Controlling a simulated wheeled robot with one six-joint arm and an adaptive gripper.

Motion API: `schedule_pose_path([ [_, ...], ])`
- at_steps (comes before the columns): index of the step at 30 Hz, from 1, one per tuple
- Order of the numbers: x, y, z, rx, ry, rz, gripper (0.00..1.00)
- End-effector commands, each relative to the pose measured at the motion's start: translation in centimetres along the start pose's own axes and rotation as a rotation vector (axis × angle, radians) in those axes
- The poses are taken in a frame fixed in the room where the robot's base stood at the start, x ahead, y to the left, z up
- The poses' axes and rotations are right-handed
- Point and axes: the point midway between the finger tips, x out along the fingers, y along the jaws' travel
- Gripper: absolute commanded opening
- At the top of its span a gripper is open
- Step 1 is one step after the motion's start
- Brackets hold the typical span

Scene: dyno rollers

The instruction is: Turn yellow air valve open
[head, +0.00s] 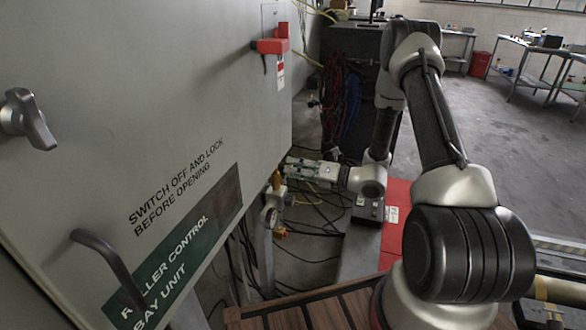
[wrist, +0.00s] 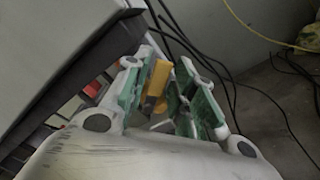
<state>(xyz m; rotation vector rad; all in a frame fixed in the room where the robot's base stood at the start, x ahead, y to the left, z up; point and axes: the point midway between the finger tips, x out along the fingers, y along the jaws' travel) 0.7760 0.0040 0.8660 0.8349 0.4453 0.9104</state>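The yellow air valve handle (wrist: 157,78) shows in the wrist view between the two green-padded fingers of my gripper (wrist: 164,82). It is close to the left finger, and a gap shows between it and the right finger. I cannot tell whether it touches the left pad. In the head view the yellow-orange handle (head: 277,180) is small, at the lower right edge of the grey cabinet, above a pale round gauge-like fitting (head: 269,215). My gripper (head: 289,167) reaches it from the right, and its fingertips partly hide the valve.
The grey control cabinet (head: 150,100) fills the left, with a red switch (head: 272,46) and protruding handles (head: 100,262). Black cables (head: 312,215) hang and lie beneath the valve. A red panel (head: 397,205) lies under my arm. Open floor and workbenches are at the right.

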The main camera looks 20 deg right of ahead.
Motion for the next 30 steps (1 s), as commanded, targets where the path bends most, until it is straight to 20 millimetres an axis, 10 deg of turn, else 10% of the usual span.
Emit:
schedule_pose_path([
  [15,-10.3,0.0,0.1,0.000,-0.003,-0.001,0.26],
  [27,-11.3,0.1,0.0,0.001,0.000,0.001,0.26],
  [30,-11.5,0.0,0.1,0.001,-0.003,-0.002,0.08],
])
